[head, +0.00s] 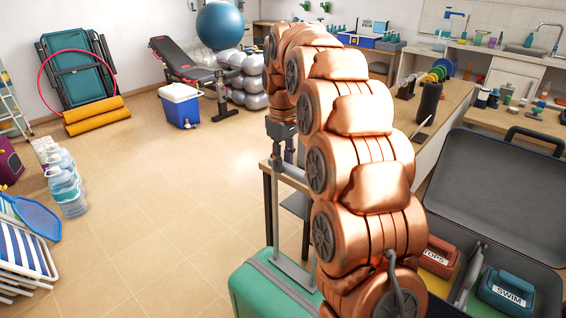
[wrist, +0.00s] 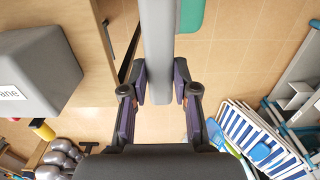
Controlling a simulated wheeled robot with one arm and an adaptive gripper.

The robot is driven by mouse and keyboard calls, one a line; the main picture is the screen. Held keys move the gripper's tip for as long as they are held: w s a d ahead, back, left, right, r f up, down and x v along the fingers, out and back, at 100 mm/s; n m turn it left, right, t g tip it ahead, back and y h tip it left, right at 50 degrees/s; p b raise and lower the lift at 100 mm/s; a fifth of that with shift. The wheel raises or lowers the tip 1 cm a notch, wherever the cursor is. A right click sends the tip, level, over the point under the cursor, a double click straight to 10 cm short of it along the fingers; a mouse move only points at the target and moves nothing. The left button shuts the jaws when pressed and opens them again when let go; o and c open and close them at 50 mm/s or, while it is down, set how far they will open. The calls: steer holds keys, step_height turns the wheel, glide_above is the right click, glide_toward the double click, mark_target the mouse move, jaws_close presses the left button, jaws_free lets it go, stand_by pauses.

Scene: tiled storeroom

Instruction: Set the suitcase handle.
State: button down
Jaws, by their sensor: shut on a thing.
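My gripper (wrist: 160,88) is shut on a grey bar (wrist: 157,35), which I take to be the suitcase handle. The bar runs between the two fingers toward the top of the wrist view. In the head view my gripper (head: 283,148) is at the upper end of a grey upright (head: 276,215). The upright rises from a grey strip across a green case (head: 247,287), whose corner also shows in the wrist view (wrist: 190,15). My copper arm hides part of the case. An open dark suitcase (head: 495,195) lies at the right, with red and blue labelled pouches inside.
A grey box (wrist: 38,75) stands on a wooden surface in the wrist view. A striped folding chair (head: 22,248) and water bottles (head: 66,190) are at the left. The tiled floor between is clear.

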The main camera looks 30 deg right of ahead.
steer(key=shift+r, duration=0.15)
steer(key=c, duration=0.9)
jaws_free()
steer(key=shift+r, duration=3.7)
